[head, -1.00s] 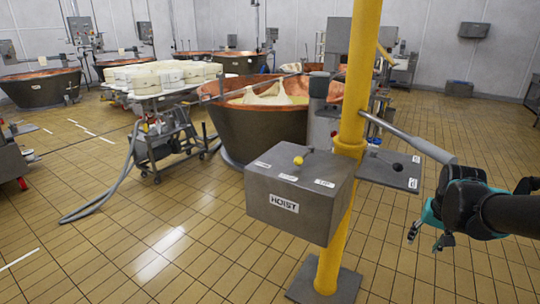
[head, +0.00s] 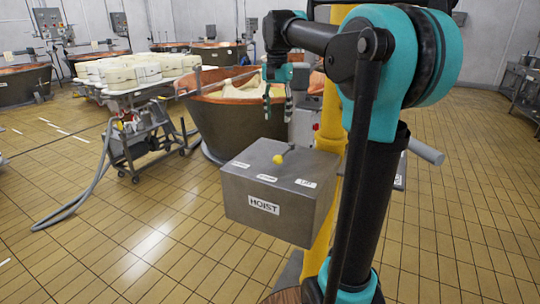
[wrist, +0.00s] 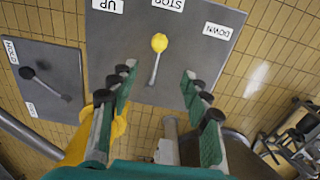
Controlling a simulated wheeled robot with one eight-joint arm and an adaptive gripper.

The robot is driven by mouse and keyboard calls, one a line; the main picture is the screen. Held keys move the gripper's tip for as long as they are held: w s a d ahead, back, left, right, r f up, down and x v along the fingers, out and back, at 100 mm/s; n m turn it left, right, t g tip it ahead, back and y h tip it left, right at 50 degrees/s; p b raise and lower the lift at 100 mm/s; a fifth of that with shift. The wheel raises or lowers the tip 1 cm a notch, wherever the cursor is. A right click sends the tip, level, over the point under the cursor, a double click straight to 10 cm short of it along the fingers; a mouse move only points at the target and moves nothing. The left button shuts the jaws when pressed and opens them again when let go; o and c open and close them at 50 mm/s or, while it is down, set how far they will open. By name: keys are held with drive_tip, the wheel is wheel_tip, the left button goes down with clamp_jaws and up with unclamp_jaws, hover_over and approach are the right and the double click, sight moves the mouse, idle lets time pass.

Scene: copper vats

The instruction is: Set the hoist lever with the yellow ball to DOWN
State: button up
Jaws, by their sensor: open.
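The hoist box (head: 262,207) is a grey case labelled HOIST on the yellow post (head: 322,215). Its lever with the yellow ball (head: 278,159) stands on the sloped top. In the wrist view the ball (wrist: 159,42) points towards the STOP label (wrist: 168,4), between UP (wrist: 108,5) and DOWN (wrist: 217,31). My gripper (head: 277,108) is open and empty above and behind the box. In the wrist view its fingers (wrist: 157,86) appear on either side of the lever's rod, apart from it.
A second panel (wrist: 50,85) with a black-balled lever (wrist: 27,73) sits beside the box. A copper vat (head: 215,115) stands behind, with a trolley (head: 140,145) and hose to its left. Tiled floor in front is clear.

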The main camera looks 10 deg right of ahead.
sight(282, 155)
drive_tip(key=f, duration=1.5)
drive_tip(key=shift+s+d+f, duration=0.1)
drive_tip(key=shift+d+f, duration=0.1)
drive_tip(key=shift+f, duration=0.15)
clamp_jaws()
